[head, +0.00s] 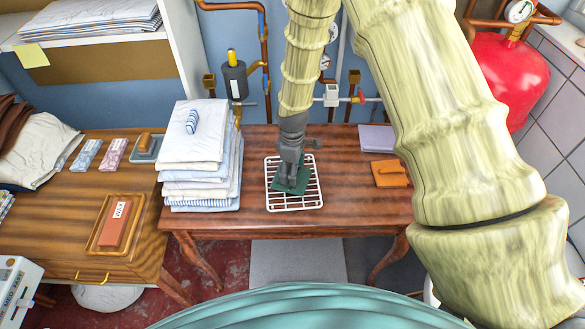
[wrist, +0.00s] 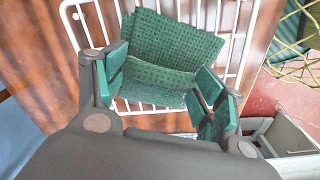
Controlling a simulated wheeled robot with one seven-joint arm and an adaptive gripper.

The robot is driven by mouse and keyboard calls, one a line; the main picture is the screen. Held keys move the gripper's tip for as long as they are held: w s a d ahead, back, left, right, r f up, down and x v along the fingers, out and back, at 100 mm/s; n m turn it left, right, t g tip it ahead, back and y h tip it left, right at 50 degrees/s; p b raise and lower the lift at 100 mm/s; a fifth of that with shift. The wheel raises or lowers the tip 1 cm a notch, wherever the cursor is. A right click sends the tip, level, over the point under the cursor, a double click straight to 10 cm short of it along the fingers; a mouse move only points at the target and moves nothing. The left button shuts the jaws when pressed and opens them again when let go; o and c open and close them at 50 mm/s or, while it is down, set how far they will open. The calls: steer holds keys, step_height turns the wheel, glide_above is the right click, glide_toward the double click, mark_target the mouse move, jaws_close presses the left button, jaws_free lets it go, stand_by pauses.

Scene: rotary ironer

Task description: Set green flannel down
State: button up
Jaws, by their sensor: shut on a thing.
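The green flannel (head: 300,181) is a dark green textured cloth, folded, over the white wire rack (head: 269,190) in the head view. My gripper (head: 289,172) reaches down from above and is shut on the flannel. In the wrist view the flannel (wrist: 178,42) shows between the green-padded fingers of my gripper (wrist: 163,88), with the bars of the rack (wrist: 72,18) around and behind it. The flannel's lower part is partly hidden by the fingers. I cannot tell whether it touches the rack.
The rack lies on a brown wooden table (head: 345,196). A tall stack of folded linens (head: 200,180) stands close to its left. An orange-brown block (head: 390,174) and a lilac pad (head: 376,138) lie to the right. Pipes and a valve (head: 331,95) run behind.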

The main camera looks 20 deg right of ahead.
steer(key=shift+f, duration=0.15)
steer(key=o, duration=0.9)
steer(key=shift+o, duration=0.2)
steer(key=shift+r, duration=0.25)
step_height(320, 180, up, 12)
steer(key=b, duration=0.3)
steer(key=shift+s+f, duration=0.1)
steer(key=shift+f, duration=0.05)
